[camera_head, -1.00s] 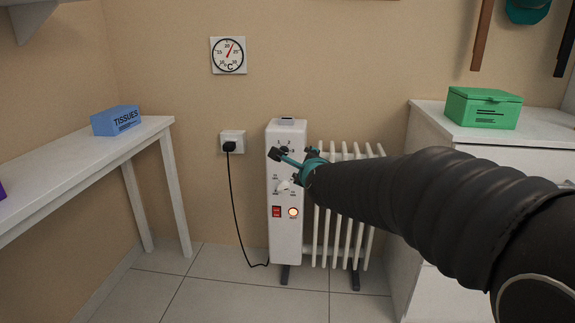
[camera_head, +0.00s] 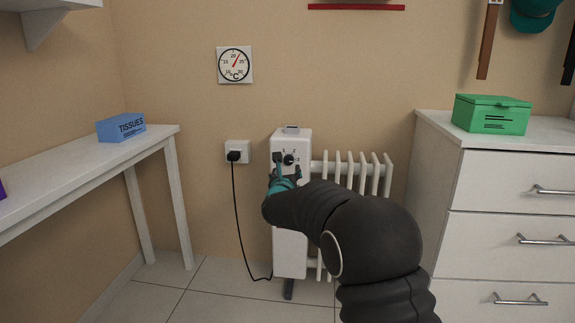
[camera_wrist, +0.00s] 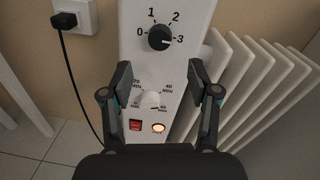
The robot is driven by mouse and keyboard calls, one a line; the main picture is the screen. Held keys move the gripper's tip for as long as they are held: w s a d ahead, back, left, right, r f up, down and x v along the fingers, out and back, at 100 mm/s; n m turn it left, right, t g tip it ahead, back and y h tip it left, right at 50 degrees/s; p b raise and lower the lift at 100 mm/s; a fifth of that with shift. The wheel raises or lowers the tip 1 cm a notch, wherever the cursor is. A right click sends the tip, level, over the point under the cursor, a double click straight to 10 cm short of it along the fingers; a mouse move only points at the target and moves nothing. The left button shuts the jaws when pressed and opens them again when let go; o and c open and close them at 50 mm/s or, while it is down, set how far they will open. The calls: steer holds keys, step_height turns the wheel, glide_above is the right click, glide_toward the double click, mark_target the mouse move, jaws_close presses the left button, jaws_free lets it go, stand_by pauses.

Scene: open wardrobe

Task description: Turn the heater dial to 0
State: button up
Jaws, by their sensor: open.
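The white heater (camera_head: 291,255) stands against the wall, its panel facing me. Its black dial (camera_wrist: 160,37) has marks 0, 1, 2 and 3 around it, and its white pointer line is toward 3. In the head view the dial (camera_head: 289,159) shows just above my gripper. My gripper (camera_wrist: 159,80) is open and empty, its fingers apart in front of the panel, below the dial. A white timer knob (camera_wrist: 150,100) shows between the fingers. In the head view my gripper (camera_head: 286,165) and arm hide the lower panel.
A red switch (camera_wrist: 135,125) and a lit orange lamp (camera_wrist: 158,128) sit low on the panel. A black plug (camera_head: 234,156) and cord hang left of the heater. White drawers (camera_head: 500,190) stand right, a white table (camera_head: 160,135) left.

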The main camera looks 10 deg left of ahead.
mark_target(288, 162)
steer(key=w+p, duration=0.1)
steer(key=w, duration=0.6)
steer(key=shift+w+a, duration=0.1)
steer(key=shift+w, duration=0.3)
steer(key=shift+a, duration=0.1)
jaws_close()
